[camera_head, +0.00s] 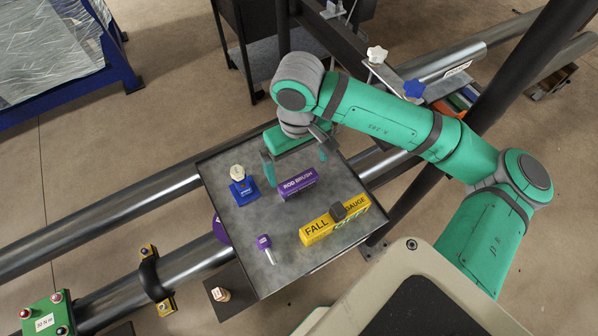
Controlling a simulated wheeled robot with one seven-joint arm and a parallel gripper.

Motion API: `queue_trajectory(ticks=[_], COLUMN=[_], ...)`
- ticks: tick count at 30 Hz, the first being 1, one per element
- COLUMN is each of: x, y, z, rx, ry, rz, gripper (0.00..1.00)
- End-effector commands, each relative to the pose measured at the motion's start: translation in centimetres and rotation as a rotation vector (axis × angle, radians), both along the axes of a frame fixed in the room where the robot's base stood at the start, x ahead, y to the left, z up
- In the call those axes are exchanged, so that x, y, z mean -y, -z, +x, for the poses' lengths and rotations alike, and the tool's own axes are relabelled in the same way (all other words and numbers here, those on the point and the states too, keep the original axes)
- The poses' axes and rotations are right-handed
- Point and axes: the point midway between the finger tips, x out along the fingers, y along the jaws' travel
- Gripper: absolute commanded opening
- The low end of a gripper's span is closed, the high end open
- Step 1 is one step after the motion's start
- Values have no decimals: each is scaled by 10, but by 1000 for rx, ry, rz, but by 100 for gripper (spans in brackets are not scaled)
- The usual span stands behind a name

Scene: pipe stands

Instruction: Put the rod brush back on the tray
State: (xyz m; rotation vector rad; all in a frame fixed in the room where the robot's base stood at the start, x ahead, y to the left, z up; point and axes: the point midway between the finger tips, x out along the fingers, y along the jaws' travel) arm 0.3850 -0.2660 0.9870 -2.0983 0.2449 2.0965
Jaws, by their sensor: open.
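The rod brush (298,184) is a purple block with white "ROD BRUSH" lettering. It appears to lie on the grey tray (290,222), a little right of the tray's middle. My gripper (296,161) has teal fingers spread apart, one at the left and one at the right. It is over the back part of the tray, just behind the rod brush in the picture. Nothing shows between the fingers. I cannot tell the fingers' exact height above the tray.
On the tray are a blue block with a cream knob (240,184), a yellow fall gauge (334,220) with a dark grip, and a small purple-headed tool (265,247). Long steel pipes (105,208) pass beneath the tray. A dark post (525,65) stands at right.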

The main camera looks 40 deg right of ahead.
Motion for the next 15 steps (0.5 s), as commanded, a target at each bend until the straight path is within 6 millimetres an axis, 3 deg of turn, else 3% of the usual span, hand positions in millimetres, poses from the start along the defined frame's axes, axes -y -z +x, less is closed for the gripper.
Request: queue_trajectory(ticks=[6, 15], x=[0, 0], y=[-29, -37], z=[0, 0], rx=[0, -1], ry=[1, 1], rz=[-1, 0], gripper=[100, 100])
